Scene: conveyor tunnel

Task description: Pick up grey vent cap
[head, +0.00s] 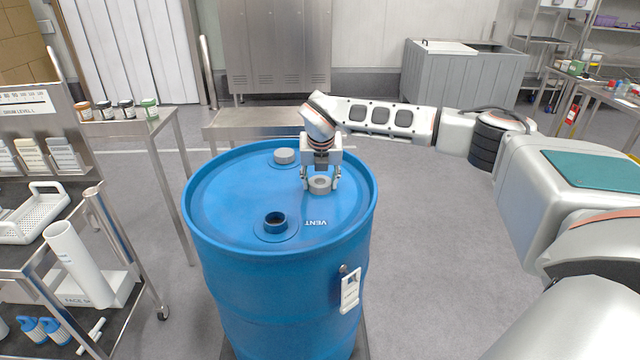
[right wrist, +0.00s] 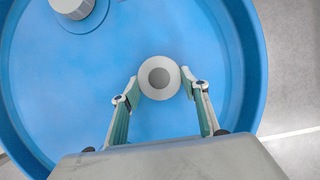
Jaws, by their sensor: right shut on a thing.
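The grey vent cap (head: 320,185) is a round, light grey ring-like piece with a darker centre. It is between the fingertips of my right gripper (head: 321,180), which is shut on it over the top of the blue drum (head: 340,265). In the right wrist view the cap (right wrist: 159,78) sits between both fingertips of the gripper (right wrist: 160,88). I cannot tell whether it touches the drum lid or is just above it. The open vent neck (head: 275,222) stands beside the word VENT, to the left and nearer me. My left gripper is not in view.
A second grey cap (head: 286,155) sits on the far side of the drum lid. A tag (head: 350,290) hangs on the drum's side. Metal carts (head: 150,130) with jars and a white basket (head: 40,215) stand at the left. The floor right of the drum is clear.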

